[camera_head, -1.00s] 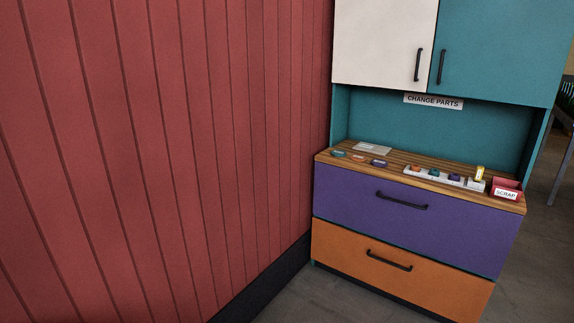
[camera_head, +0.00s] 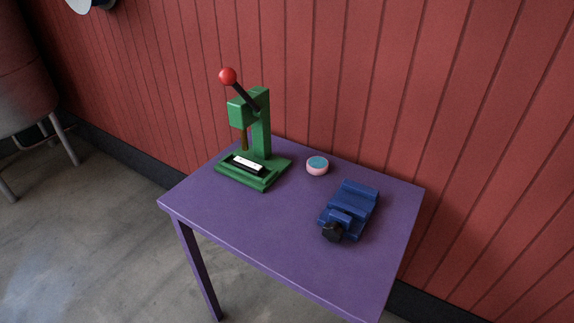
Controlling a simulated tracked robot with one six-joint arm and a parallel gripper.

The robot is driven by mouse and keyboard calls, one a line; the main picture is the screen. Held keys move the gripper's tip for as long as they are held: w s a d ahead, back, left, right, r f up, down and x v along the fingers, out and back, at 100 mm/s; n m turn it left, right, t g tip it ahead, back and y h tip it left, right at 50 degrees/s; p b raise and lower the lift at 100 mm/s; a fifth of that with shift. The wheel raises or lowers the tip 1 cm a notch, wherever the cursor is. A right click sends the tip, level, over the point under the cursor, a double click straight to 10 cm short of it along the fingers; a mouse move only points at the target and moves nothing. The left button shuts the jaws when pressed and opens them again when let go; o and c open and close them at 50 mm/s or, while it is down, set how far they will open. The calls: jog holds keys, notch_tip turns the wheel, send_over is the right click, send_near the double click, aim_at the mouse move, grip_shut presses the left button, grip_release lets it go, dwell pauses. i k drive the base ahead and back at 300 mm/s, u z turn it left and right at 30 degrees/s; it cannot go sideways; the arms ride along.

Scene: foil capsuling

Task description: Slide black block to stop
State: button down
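A small black block (camera_head: 250,165) with a white strip on or beside it lies on the base of a green hand press (camera_head: 261,132). The press stands on a purple table (camera_head: 270,220). A brass-coloured rod hangs from the press head above the base, close to the block. I cannot make out a separate stop, nor whether the block touches one. My gripper is not in view.
A blue vise (camera_head: 349,207) with a black knob (camera_head: 333,232) sits at the table's right. A pink round item with a blue top (camera_head: 317,165) stands between press and vise. The press lever ends in a red ball (camera_head: 228,76). The table's front is clear; a red wall stands behind.

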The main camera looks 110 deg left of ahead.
aim_at(250, 166)
jog(key=u, duration=4.35)
jog(key=i, duration=1.4)
